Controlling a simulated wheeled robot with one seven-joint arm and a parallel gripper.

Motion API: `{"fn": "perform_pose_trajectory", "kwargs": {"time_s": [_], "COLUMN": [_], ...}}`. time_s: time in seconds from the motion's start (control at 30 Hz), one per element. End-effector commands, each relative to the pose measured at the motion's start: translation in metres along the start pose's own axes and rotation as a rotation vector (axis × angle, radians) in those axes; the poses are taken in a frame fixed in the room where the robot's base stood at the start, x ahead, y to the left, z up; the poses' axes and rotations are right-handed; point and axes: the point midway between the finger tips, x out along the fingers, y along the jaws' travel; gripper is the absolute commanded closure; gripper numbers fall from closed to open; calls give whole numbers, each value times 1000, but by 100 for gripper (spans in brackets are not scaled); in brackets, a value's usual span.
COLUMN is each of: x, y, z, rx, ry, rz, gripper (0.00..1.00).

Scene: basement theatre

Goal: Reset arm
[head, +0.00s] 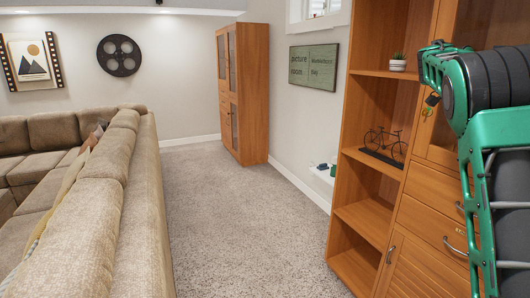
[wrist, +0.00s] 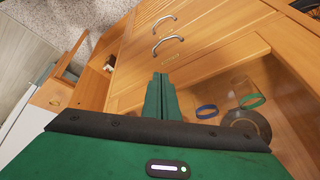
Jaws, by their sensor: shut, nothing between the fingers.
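My arm (head: 490,140), green and black, stands bent at the right edge of the head view, in front of the wooden cabinet (head: 440,200). My gripper is out of sight in the head view. In the wrist view my gripper (wrist: 160,82) shows as two green fingers pressed together with nothing between them. They point toward the cabinet's drawer fronts and their metal handles (wrist: 168,40). I cannot tell how far the fingertips are from the wood.
Behind the cabinet's glass are a blue ring (wrist: 206,111), a green-banded glass (wrist: 250,100) and a dark round object (wrist: 245,124). A beige sofa (head: 120,190) stands left. Carpet (head: 230,220) between is clear.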

Motion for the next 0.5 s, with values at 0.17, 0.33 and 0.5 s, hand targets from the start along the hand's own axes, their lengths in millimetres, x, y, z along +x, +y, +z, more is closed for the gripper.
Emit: {"fn": "perform_pose_trajectory", "kwargs": {"time_s": [0.17, 0.33, 0.5], "x": [18, 34, 48], "y": [68, 135, 206], "z": [-18, -15, 2], "rx": [-196, -402, -616], "ry": [-89, -175, -254], "rz": [37, 39, 12], "gripper": [100, 100, 100]}}
